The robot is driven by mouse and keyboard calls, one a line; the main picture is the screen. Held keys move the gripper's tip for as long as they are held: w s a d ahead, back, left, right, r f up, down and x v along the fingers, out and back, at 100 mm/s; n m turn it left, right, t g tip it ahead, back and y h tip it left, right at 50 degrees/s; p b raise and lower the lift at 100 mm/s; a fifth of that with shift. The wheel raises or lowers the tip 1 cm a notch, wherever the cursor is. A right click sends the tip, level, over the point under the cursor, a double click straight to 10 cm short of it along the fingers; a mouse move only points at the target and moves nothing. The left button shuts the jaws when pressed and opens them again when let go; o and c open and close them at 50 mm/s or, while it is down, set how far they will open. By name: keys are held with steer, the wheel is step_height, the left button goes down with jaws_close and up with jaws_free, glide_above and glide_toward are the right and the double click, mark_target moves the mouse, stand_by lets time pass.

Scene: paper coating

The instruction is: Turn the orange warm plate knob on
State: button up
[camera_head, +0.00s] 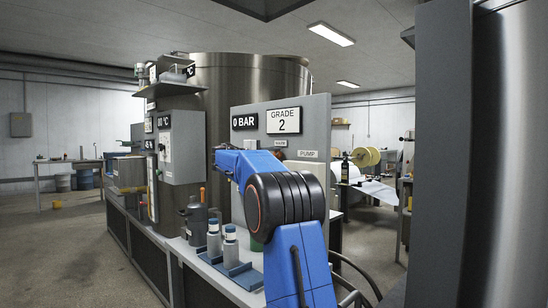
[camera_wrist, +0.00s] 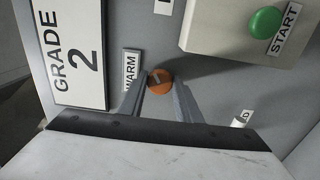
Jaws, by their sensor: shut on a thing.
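The orange warm plate knob (camera_wrist: 160,82) is on a grey panel in the wrist view, beside the WARM label (camera_wrist: 131,70). My gripper (camera_wrist: 160,86) has one finger on each side of the knob and is shut on it. In the head view my blue arm reaches to the panel (camera_head: 318,118), and the arm hides the knob and the gripper's fingers. The exact turn of the knob is hard to tell.
In the wrist view a green START button (camera_wrist: 265,22) sits on a raised box at upper right, and a GRADE 2 sign (camera_wrist: 78,55) is at left. In the head view bottles (camera_head: 230,243) stand on a blue tray (camera_head: 243,273) on the bench below.

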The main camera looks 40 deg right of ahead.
steer(key=shift+f+m, duration=0.15)
steer(key=shift+m, duration=0.25)
steer(key=o, duration=1.1)
steer(key=shift+c, duration=0.2)
steer(key=shift+a, duration=0.15)
steer(key=s+a, duration=0.1)
steer(key=a, duration=1.6)
steer(key=shift+s, duration=0.2)
